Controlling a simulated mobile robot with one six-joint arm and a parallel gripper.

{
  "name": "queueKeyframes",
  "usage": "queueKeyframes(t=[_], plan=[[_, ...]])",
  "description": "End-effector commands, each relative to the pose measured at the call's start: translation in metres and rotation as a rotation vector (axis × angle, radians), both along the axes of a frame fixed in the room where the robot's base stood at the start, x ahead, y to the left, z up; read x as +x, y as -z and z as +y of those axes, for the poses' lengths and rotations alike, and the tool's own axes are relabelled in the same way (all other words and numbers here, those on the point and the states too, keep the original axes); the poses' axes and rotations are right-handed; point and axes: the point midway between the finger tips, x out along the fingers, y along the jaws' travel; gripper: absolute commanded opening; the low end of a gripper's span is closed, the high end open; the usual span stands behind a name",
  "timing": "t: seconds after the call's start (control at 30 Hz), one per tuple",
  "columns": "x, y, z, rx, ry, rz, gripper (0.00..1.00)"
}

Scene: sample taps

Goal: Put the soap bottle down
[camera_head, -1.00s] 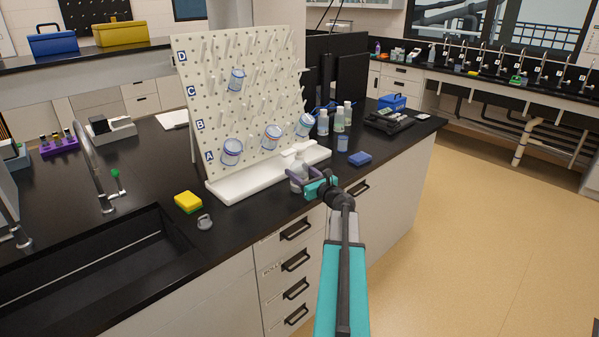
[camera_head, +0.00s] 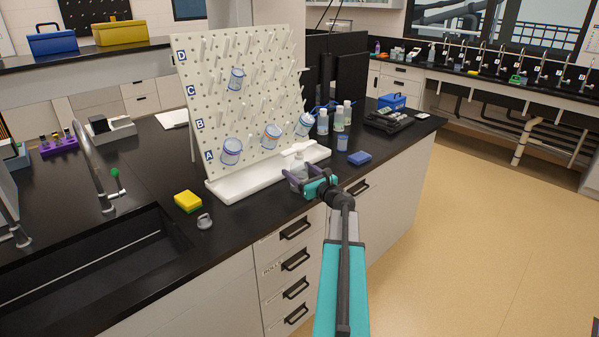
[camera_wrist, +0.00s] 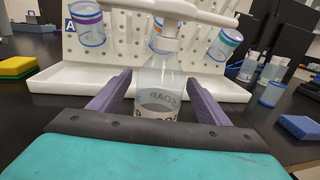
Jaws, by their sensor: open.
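The soap bottle (camera_wrist: 158,92) is clear with a white pump top and the word SOAP on its side. It looks upright over the black bench, in front of the pegboard rack's white tray. In the head view the bottle (camera_head: 299,167) is partly behind my gripper (camera_head: 296,183). In the wrist view the purple fingers of my gripper (camera_wrist: 158,95) are open, one on each side of the bottle, with visible gaps. The bottle's base is hidden by my gripper, so its contact with the bench cannot be seen.
The pegboard (camera_head: 243,95) holds several beakers and stands right behind the bottle. A blue sponge or block (camera_head: 359,158) and a small blue-tinted beaker (camera_head: 342,144) are to the right. A yellow-green sponge (camera_head: 188,202) and grey stopper-like object (camera_head: 204,221) are left, near the sink (camera_head: 95,262).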

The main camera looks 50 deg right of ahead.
Motion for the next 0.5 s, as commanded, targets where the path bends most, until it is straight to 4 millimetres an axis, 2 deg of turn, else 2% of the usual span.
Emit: queueKeyframes(t=[0.5], plan=[[-0.056, 0.001, 0.014, 0.000, 0.002, 0.000, 0.70]])
